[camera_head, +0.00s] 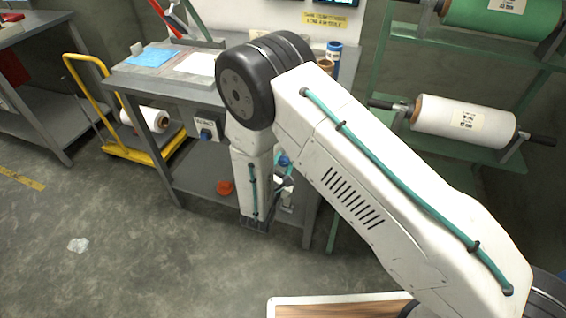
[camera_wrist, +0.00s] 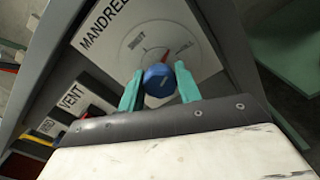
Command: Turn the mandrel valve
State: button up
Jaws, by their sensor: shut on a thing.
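The mandrel valve's blue knob (camera_wrist: 159,80) sits on a pale round dial on a white plate marked "MANDREL" (camera_wrist: 98,24) in the wrist view. The dial has small printed words, one possibly "SHUT", and a red mark to the upper right of the knob. My gripper (camera_wrist: 160,88) is shut on the knob, with one teal finger on each side. The far side of the knob and its contact with the dial are hard to see. In the head view my arm hides most of this spot beside the grey workbench (camera_head: 180,95).
Labels "VENT" (camera_wrist: 71,98) and another below it sit left of the plate, with red and yellow parts near them. In the head view, a yellow cart (camera_head: 150,152) stands left, roll racks right, and a wooden-topped board (camera_head: 340,308) lies at the front. Open floor is at left.

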jog(key=m, duration=0.4)
jog(key=shift+m, duration=0.3)
jog(key=shift+a, duration=0.1)
dwell(0.5)
jog(key=o, duration=1)
jog(key=shift+c, duration=0.2)
jog(key=v, duration=0.8)
